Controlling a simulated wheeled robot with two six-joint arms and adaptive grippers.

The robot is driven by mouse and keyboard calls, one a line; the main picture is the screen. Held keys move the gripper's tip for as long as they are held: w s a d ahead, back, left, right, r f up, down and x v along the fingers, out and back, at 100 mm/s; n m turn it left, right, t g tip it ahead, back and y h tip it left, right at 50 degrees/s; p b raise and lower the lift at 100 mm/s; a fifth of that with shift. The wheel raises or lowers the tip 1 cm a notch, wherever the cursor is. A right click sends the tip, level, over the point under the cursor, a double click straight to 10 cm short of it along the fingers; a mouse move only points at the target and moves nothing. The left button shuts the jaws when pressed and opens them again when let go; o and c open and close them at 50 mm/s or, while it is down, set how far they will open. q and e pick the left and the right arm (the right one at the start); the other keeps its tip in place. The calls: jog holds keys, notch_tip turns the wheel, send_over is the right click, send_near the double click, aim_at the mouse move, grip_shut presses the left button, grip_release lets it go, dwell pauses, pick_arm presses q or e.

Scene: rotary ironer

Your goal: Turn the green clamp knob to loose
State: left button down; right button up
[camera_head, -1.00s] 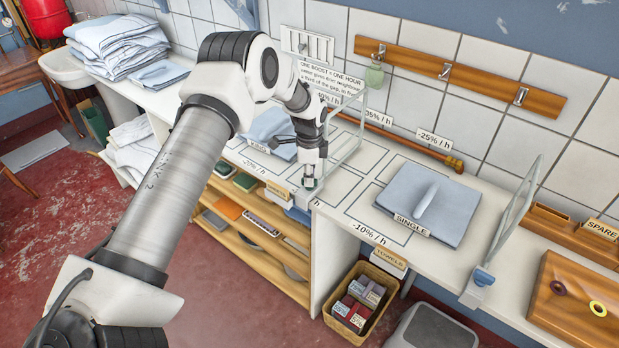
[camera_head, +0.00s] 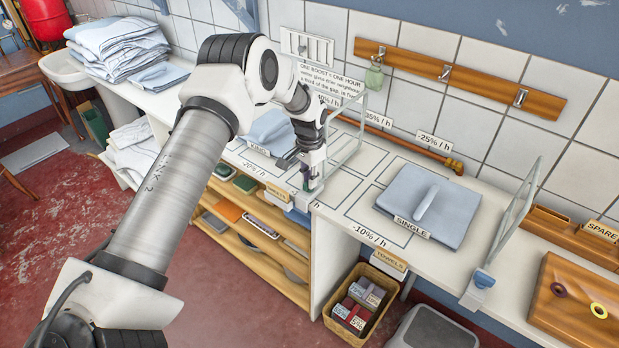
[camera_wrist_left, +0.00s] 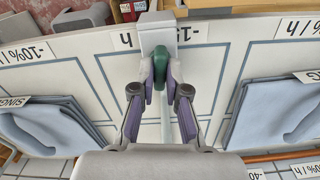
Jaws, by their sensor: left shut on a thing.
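The green clamp knob (camera_wrist_left: 160,62) shows in the left wrist view, on the grey clamp block (camera_wrist_left: 158,30) at the front edge of the white counter. My left gripper (camera_wrist_left: 161,80) has its two fingers on either side of the knob and is shut on it. In the head view my left gripper (camera_head: 308,185) points down at the counter edge, at the foot of a clear upright panel (camera_head: 348,135). The fingers and wrist mostly hide the knob there. My right gripper is in neither view.
Folded blue cloth marked SINGLE (camera_head: 428,205) lies to the right on the counter, and another folded cloth (camera_head: 270,128) lies left of the gripper. A second clear panel (camera_head: 515,215) stands farther right. A basket (camera_head: 361,300) is below. Shelves (camera_head: 250,235) sit under the counter.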

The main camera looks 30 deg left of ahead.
pick_arm(q)
jog(key=shift+n, duration=0.7)
jog(key=shift+s, duration=0.1)
jog(key=c, duration=1.2)
grip_release()
jog(key=shift+f, duration=0.1)
notch_tip(320, 180, up, 12)
